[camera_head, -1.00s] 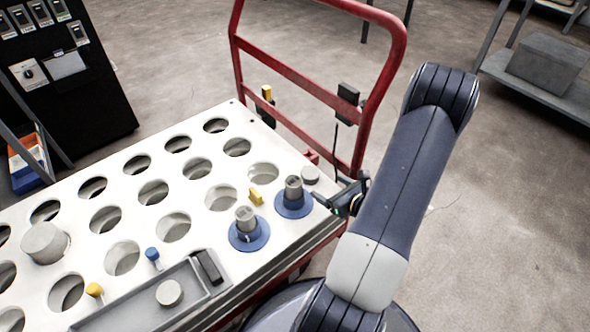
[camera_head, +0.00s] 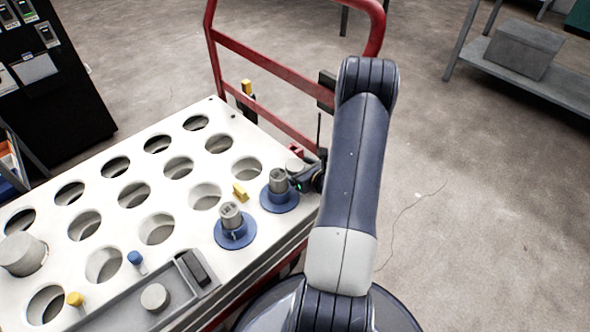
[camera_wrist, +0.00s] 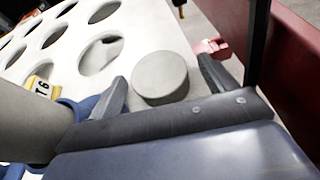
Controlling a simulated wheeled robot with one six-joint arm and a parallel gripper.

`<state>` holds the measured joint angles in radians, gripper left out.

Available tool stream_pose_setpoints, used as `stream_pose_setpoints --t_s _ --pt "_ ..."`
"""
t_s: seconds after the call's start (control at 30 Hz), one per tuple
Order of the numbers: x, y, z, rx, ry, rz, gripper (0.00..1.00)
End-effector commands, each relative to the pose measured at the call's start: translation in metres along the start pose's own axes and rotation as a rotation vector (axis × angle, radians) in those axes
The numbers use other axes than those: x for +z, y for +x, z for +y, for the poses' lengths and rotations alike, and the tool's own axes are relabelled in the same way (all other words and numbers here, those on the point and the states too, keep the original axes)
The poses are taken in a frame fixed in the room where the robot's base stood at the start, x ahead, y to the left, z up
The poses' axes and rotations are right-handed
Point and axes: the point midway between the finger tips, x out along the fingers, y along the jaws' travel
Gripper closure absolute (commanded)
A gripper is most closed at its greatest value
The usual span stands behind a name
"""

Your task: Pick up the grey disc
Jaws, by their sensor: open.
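A small grey disc (camera_head: 295,165) sits at the right corner of the white perforated table top, beside a blue-based grey fitting (camera_head: 277,184). In the wrist view the grey disc (camera_wrist: 160,80) lies between the two dark fingers of my gripper (camera_wrist: 163,74). The fingers are open, one on each side, with a gap showing at the right finger. In the head view my gripper (camera_head: 306,180) is partly hidden by my arm. A second grey disc (camera_head: 155,297) lies in the grey tray.
The white table top (camera_head: 217,230) has several round holes. A second blue-based fitting (camera_head: 234,228) and a yellow tag (camera_head: 240,193) stand close to the first fitting. A larger grey cylinder (camera_head: 22,253) is at left. A red rail (camera_head: 265,112) rises behind the disc's corner.

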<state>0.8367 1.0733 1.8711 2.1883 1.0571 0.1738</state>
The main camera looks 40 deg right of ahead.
Motion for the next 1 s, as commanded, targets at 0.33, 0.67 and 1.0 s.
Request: stream_pose_setpoints --t_s 0.33,0.67,1.0 --pt "0.0005 0.0019 -0.0001 0.000 0.000 0.000 0.28" --pt "0.0005 0.0017 -0.0001 0.000 0.000 0.000 0.55" --pt "0.0009 0.0017 -0.0002 0.000 0.000 -0.001 0.74"
